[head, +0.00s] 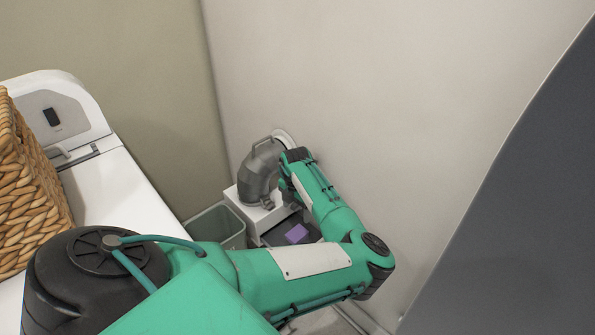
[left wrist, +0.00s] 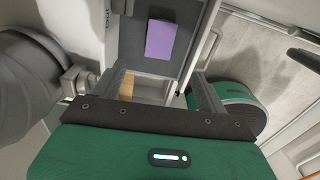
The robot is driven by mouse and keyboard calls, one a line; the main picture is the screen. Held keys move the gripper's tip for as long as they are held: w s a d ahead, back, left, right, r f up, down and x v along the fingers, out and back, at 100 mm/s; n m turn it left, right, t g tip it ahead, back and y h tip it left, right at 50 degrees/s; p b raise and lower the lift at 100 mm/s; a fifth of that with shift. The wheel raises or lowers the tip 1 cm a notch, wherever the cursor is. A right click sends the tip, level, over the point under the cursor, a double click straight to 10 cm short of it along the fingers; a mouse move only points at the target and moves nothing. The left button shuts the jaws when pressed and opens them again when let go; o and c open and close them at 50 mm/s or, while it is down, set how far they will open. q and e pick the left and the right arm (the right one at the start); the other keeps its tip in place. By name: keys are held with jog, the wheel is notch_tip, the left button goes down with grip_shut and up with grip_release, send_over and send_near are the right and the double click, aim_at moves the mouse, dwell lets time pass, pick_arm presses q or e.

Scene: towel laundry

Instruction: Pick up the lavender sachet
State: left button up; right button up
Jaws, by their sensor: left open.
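The lavender sachet (head: 297,233) is a small flat purple piece on a dark grey surface low by the wall. In the left wrist view the sachet (left wrist: 165,40) lies flat on a grey panel, ahead of the gripper and apart from it. My left gripper (head: 287,187) is at the end of the green arm, up and to the left of the sachet in the head view, close to the grey duct. In the left wrist view my left gripper (left wrist: 140,88) is open, with the sachet outside it. My right gripper is not in view.
A grey bent duct (head: 259,172) rises from a white box (head: 257,217) beside the wall. A grey bin (head: 217,226) stands left of it. A white washer (head: 108,195) carries a wicker basket (head: 25,190) at the left. A tan strip (left wrist: 127,84) shows in the left wrist view.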

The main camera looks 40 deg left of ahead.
pick_arm(q)
send_over(296, 234)
notch_tip(296, 234, down, 6)
jog(key=shift+f+b, duration=0.1)
jog(key=shift+b, duration=0.25)
notch_tip(296, 234, down, 6)
jog(key=shift+r+b, duration=0.15)
jog(key=shift+b, duration=0.35)
jog(key=shift+f, duration=0.2)
jog(key=shift+c, duration=0.5)
jog(key=c, duration=0.9)
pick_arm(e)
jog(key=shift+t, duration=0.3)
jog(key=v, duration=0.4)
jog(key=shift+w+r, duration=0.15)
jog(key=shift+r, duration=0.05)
